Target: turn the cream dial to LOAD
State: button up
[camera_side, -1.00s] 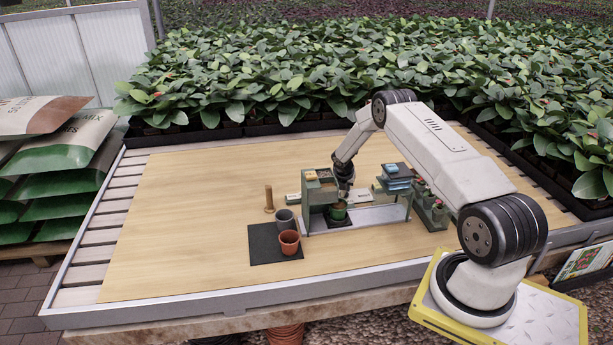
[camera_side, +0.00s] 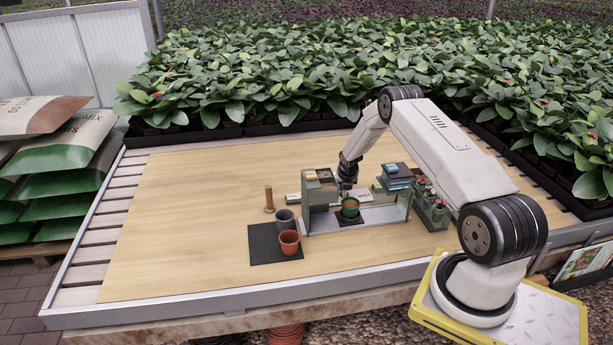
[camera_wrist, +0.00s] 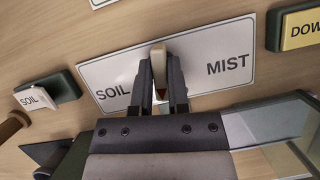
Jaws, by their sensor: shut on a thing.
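In the wrist view a cream dial (camera_wrist: 158,62) stands up between my fingers, on a white plate (camera_wrist: 215,62) marked SOIL at left and MIST at right. My gripper (camera_wrist: 160,82) is shut on the cream dial, which points towards the top of the picture. No LOAD mark is readable, and the fingers cover the plate's middle. In the side view my gripper (camera_side: 347,185) is behind the green pot (camera_side: 350,207) in the small metal stand (camera_side: 318,225). The dial cannot be made out there.
A grey pot (camera_side: 285,220) and a terracotta pot (camera_side: 289,242) stand on a dark mat (camera_side: 262,245). A wooden peg (camera_side: 269,200) is behind. The board's left is clear.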

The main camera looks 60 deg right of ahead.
jog(key=shift+w+a+n+y, duration=0.1)
jog(key=shift+n+y, duration=0.2)
jog(key=shift+n, duration=0.6)
jog(key=o, duration=1.2)
jog(key=shift+r, duration=0.2)
jog(key=shift+r, duration=3.3)
